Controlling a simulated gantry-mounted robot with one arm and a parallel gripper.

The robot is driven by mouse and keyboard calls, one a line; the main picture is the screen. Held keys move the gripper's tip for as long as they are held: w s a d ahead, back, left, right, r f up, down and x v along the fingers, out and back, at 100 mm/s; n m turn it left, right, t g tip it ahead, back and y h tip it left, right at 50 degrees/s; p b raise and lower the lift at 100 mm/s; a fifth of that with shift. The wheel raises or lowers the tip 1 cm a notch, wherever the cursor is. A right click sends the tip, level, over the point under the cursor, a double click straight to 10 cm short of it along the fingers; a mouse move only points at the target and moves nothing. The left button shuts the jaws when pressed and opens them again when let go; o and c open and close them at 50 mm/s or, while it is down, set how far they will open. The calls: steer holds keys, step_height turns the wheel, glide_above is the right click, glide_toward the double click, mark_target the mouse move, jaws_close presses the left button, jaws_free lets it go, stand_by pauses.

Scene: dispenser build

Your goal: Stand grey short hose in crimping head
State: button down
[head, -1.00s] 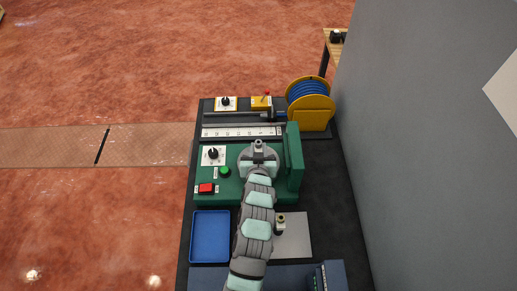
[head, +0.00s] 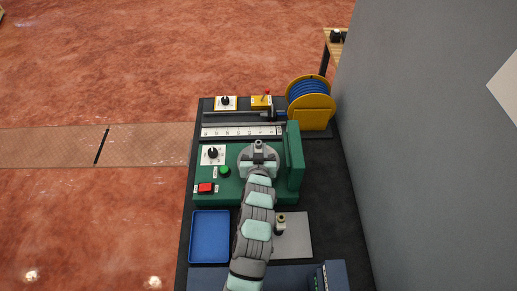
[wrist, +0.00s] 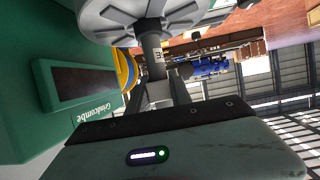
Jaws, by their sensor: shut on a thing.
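My gripper (wrist: 163,88) is shut on the grey short hose (wrist: 153,50), which bears a small dark marking. In the wrist view, which is upside down, the hose runs from between my fingers to the round grey crimping head (wrist: 118,20). The hose end meets the middle of the head; how deep it sits inside cannot be told. In the head view my gripper (head: 258,152) is above the crimping head (head: 245,165) on the green machine, and it and my arm cover part of the head.
The green machine's tall block (head: 294,160) stands close on the right. Its red button (head: 206,188), green button (head: 225,171) and dial (head: 212,153) are on the left. A blue tray (head: 209,238), a fitting (head: 281,222) on a grey plate (head: 298,240) and a yellow reel (head: 312,110) are nearby.

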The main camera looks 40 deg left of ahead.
steer(key=shift+f, duration=0.2)
steer(key=c, duration=1.5)
jaws_free()
steer(key=shift+o, duration=0.2)
steer(key=v, duration=1.1)
